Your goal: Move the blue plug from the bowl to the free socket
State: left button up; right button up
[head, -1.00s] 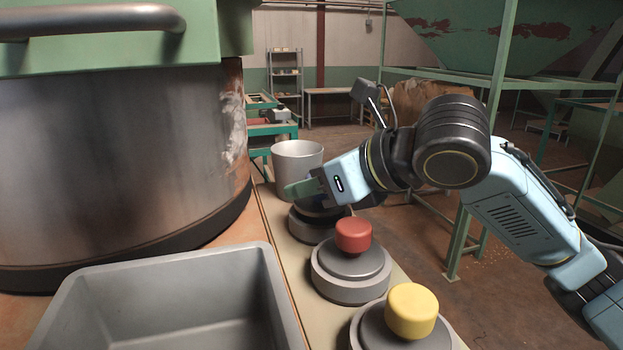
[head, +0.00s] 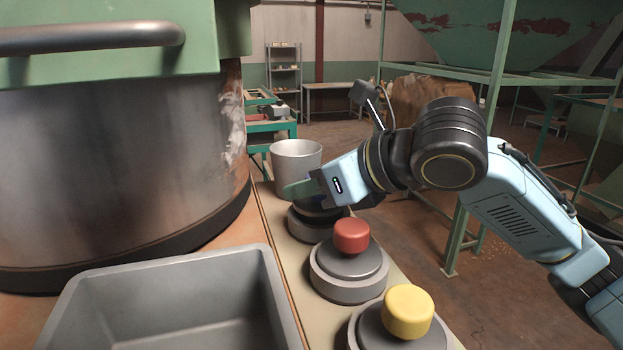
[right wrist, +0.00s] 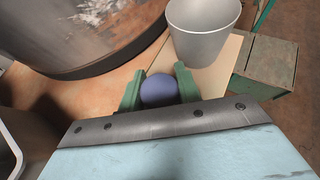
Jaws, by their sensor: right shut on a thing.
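My right gripper (head: 300,190) is over the far socket (head: 310,225) in the head view. In the right wrist view its green fingers (right wrist: 158,82) are shut on the round blue plug (right wrist: 159,91). The fingers and gripper body hide the plug in the head view. I cannot tell whether the plug touches the socket. A pale grey round container (head: 296,160), perhaps the bowl, stands just beyond the gripper; it also shows in the right wrist view (right wrist: 203,35). My left gripper is not in view.
A red plug (head: 351,235) sits in the middle socket (head: 349,275) and a yellow plug (head: 408,312) in the near one (head: 370,338). An empty-looking grey bin (head: 160,267) is at front left. A large metal drum (head: 110,160) stands behind it.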

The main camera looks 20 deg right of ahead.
jog(key=shift+f+b, duration=0.3)
jog(key=shift+f, duration=0.2)
dwell(0.3)
jog(key=o, duration=0.8)
jog(key=shift+p+v, duration=0.55)
jog(key=shift+v, duration=0.35)
jog(key=shift+p+v, duration=1.55)
jog(key=shift+v, duration=3.1)
